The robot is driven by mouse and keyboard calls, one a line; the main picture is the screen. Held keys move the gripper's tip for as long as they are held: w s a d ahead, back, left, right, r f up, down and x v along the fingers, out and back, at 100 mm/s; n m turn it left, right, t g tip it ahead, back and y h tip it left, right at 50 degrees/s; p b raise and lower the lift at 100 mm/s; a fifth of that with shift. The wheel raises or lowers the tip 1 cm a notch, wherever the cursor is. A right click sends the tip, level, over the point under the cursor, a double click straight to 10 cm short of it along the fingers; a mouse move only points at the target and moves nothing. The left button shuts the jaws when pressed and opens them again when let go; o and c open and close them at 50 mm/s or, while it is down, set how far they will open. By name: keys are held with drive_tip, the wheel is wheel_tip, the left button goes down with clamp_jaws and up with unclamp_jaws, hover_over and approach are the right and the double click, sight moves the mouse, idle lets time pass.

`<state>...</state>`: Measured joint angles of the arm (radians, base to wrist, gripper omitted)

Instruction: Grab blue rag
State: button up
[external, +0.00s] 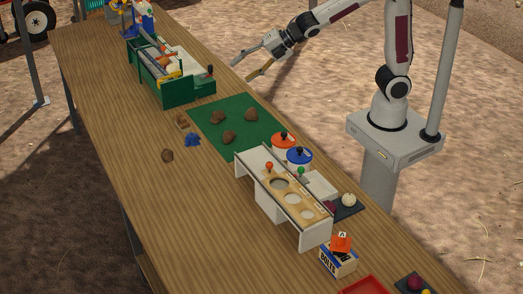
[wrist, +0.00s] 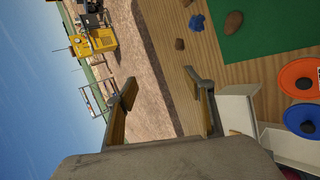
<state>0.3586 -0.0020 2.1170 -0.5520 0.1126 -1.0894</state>
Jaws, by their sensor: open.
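The blue rag (external: 193,139) lies crumpled on the wooden table, just left of the green mat, in the external view. It also shows in the wrist view (wrist: 197,22) near the top, beside the mat. My gripper (external: 240,74) is open and empty, out past the table's right edge near the green box, well apart from the rag. In the wrist view its two fingers (wrist: 164,90) are spread wide with nothing between them.
The green mat (external: 207,122) holds several brown lumps. A brown lump (external: 167,155) and a small brown piece (external: 182,121) lie near the rag. The green box (external: 172,95), orange-lidded pot (external: 284,139), blue-lidded pot (external: 299,156) and white stand (external: 316,232) flank the mat. The table's left side is clear.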

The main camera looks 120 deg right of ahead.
drive_tip(key=w+d+f+n+t, duration=0.1)
drive_tip(key=w+d+f+n, duration=0.35)
drive_tip(key=w+d, duration=0.2)
drive_tip(key=n+t+y, duration=0.2)
drive_tip(key=n+y, duration=0.2)
drive_tip(key=n, duration=0.9)
hover_over(192, 138)
drive_tip(key=s+d, duration=0.3)
drive_tip(key=s, duration=0.2)
wheel_tip(192, 138, down, 15)
drive_tip(key=f+n, duration=0.2)
drive_tip(key=f, duration=0.1)
drive_tip(key=s+f+n+y, duration=0.1)
drive_tip(key=f, duration=0.2)
drive_tip(key=s+f+n+y, duration=0.1)
drive_tip(key=f+n, duration=0.1)
drive_tip(key=f, duration=0.1)
drive_tip(key=shift+s+d+f+n+t, duration=0.1)
drive_tip(key=shift+s+d+n+t, duration=0.05)
drive_tip(key=shift+d+n+t, duration=0.2)
drive_tip(key=shift+s+f+n+y, duration=0.25)
drive_tip(key=shift+f+n+y, duration=0.05)
drive_tip(key=shift+f+y, duration=0.25)
drive_tip(key=shift+x, duration=1.3)
